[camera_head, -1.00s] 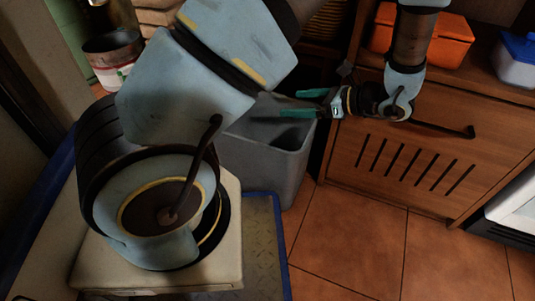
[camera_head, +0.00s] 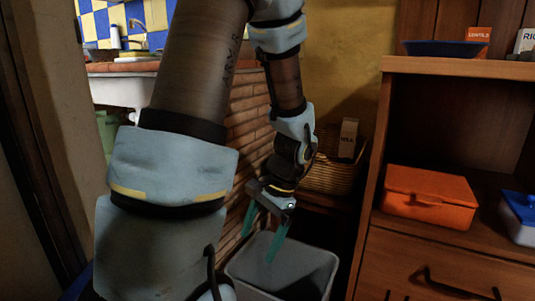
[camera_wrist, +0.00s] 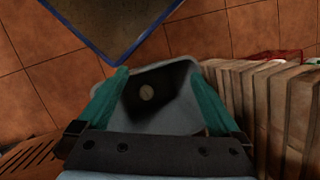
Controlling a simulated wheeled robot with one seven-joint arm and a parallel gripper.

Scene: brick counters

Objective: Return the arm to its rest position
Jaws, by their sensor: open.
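My gripper (camera_head: 258,240) has two green fingers spread apart, with nothing between them. In the head view it points down above the grey bin (camera_head: 322,262). In the wrist view my gripper (camera_wrist: 160,95) shows its fingers to either side of the bin (camera_wrist: 172,72). My arm rises from the lower left, bends at the top and hangs down to the gripper.
A brick counter (camera_head: 246,125) stands close to the left of my gripper. A wooden cabinet (camera_head: 460,260) at right holds an orange box (camera_head: 430,197) and a blue-lidded container (camera_head: 520,215). A wicker basket (camera_head: 335,175) sits behind.

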